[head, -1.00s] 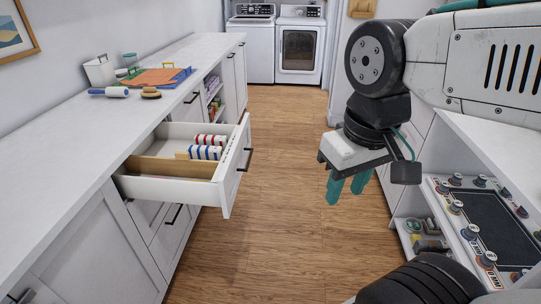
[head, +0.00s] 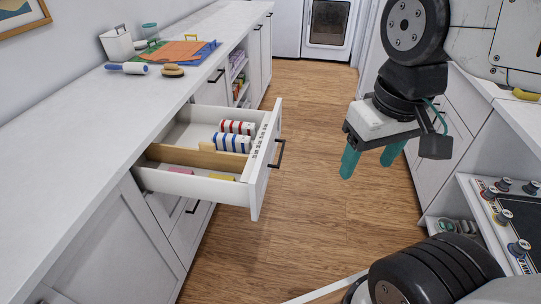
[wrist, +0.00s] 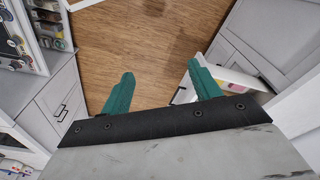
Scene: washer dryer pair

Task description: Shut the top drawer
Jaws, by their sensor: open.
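The white top drawer (head: 262,168) stands pulled out from the left cabinet row in the head view. It has a dark bar handle (head: 281,153) on its front. Inside are striped rolls (head: 232,142), a wooden divider (head: 190,157) and small pink and yellow items. My gripper (head: 370,162) is open and empty, fingers pointing down, to the right of the drawer and apart from it, above the aisle. In the wrist view, my gripper's teal fingers (wrist: 158,88) are spread over the floor. Part of a white drawer-like piece shows beyond the right finger there.
A white counter (head: 70,130) runs along the left, with a lint roller (head: 128,68), a brush (head: 172,71) and orange and blue sheets. A unit with knobs (head: 500,200) stands at the right. The wooden floor (head: 310,215) between is clear.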

